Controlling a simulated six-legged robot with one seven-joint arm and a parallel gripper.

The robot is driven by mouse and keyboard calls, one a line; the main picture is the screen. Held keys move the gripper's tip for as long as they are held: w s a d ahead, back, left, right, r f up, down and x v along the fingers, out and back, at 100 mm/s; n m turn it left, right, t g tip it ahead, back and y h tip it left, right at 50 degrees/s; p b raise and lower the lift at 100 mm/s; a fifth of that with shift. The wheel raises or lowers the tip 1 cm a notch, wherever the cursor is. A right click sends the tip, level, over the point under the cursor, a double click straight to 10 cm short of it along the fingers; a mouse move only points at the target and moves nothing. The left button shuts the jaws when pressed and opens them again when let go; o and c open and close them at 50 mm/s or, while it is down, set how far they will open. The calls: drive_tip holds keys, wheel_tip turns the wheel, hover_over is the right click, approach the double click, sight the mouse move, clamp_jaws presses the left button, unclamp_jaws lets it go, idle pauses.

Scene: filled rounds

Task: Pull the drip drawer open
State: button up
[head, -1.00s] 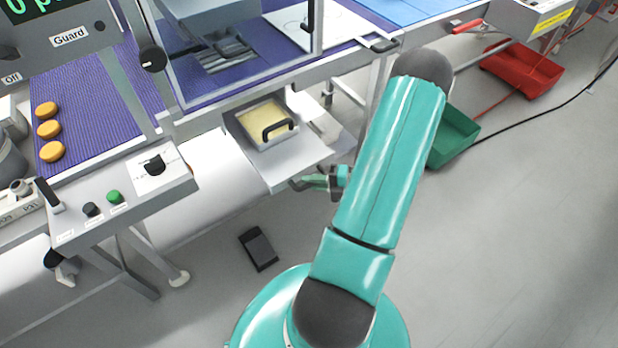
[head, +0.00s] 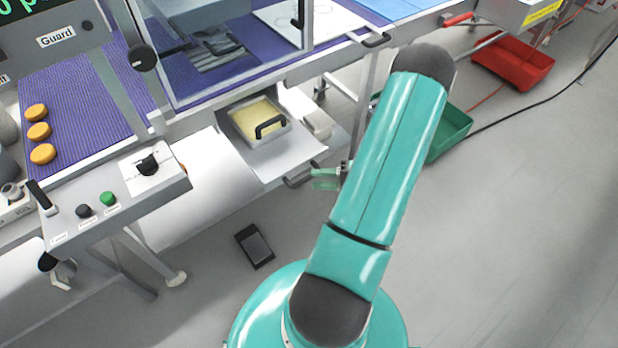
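The drip drawer is, as far as I can tell, the pale grey drawer (head: 283,163) under the purple belt, with a dark handle (head: 299,182) on its front edge. My arm passes close by on the right.
A pale block (head: 317,122) lies right of the tray. A control box (head: 120,195) stands at the left. A dark flat device (head: 255,246) lies on the floor. A green bin (head: 448,132) and a red bin (head: 512,63) stand at the right.

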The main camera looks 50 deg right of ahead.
drive_tip(key=v, duration=0.9)
drive_tip(key=shift+s+d+r, duration=0.1)
drive_tip(key=w+a+r+n+g, duration=1.3)
drive_tip(key=a+r+n, duration=0.5)
drive_tip(key=n, duration=0.6)
drive_tip(key=s+a+r+n+t+h, duration=0.1)
drive_tip(key=a+r+n+h, duration=0.3)
drive_tip(key=n, duration=0.9)
drive_tip(key=a+r+n+t+h, duration=0.3)
drive_tip(key=a+r+n+h, duration=0.1)
drive_tip(key=a+r+n, duration=0.6)
drive_tip(key=a+n, duration=0.2)
drive_tip(key=a, duration=0.2)
drive_tip(key=shift+s+n, duration=0.35)
drive_tip(key=shift+n, duration=0.05)
